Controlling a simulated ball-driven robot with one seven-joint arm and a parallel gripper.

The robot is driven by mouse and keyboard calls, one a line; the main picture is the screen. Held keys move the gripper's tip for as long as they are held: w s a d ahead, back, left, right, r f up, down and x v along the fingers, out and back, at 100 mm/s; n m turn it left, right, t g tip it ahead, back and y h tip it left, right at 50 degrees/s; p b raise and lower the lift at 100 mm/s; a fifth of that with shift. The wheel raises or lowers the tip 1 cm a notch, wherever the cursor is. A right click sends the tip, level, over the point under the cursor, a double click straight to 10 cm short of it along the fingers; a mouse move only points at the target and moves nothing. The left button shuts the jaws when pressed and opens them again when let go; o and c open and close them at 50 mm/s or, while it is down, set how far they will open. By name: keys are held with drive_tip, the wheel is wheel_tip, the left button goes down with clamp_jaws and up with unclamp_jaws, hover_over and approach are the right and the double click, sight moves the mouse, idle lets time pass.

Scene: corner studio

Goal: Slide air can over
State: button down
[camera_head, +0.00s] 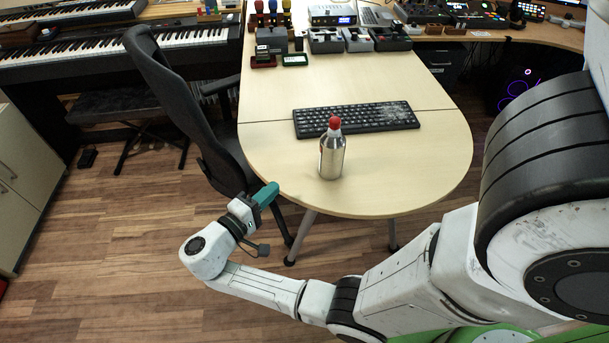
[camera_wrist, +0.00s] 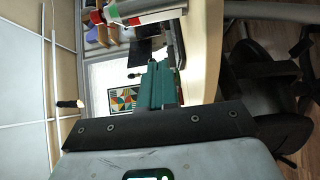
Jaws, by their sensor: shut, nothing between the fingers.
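The air can (camera_head: 332,158), a silver bottle with a red cap, stands upright on the light wood table (camera_head: 400,178) near its rounded front end. In the wrist view, which is turned sideways, the can (camera_wrist: 150,8) shows at the top edge, partly cut off. My gripper (camera_head: 266,194) has teal fingers and is at the table's front left edge, to the left of the can and apart from it. In the wrist view the fingers (camera_wrist: 160,84) are together with nothing between them.
A black keyboard (camera_head: 357,119) lies just behind the can. A black office chair (camera_head: 190,115) stands close by the table's left side. Several small devices (camera_head: 355,40) line the table's back. The tabletop left and right of the can is clear.

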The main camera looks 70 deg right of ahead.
drive_tip(key=p+x, duration=0.2)
drive_tip(key=x, duration=0.7)
drive_tip(key=shift+d+r, duration=0.15)
drive_tip(key=shift+r, duration=0.05)
drive_tip(key=s, duration=0.1)
drive_tip(key=s+d+p, duration=0.1)
drive_tip(key=s, duration=0.1)
drive_tip(key=shift+d, duration=0.3)
drive_tip(key=shift+s+d, duration=0.25)
drive_tip(key=shift+s, duration=0.2)
drive_tip(key=shift+f, duration=0.1)
drive_tip(key=s+d, duration=0.2)
drive_tip(key=s, duration=0.3)
drive_tip(key=s+d+b, duration=0.1)
drive_tip(key=s+d, duration=0.1)
drive_tip(key=s, duration=0.2)
drive_tip(key=s+d, duration=0.2)
drive_tip(key=s, duration=0.3)
drive_tip(key=shift+s+d+f+b, duration=0.1)
drive_tip(key=shift+s+f+b, duration=0.05)
drive_tip(key=shift+s+b, duration=0.2)
drive_tip(key=shift+d, duration=0.1)
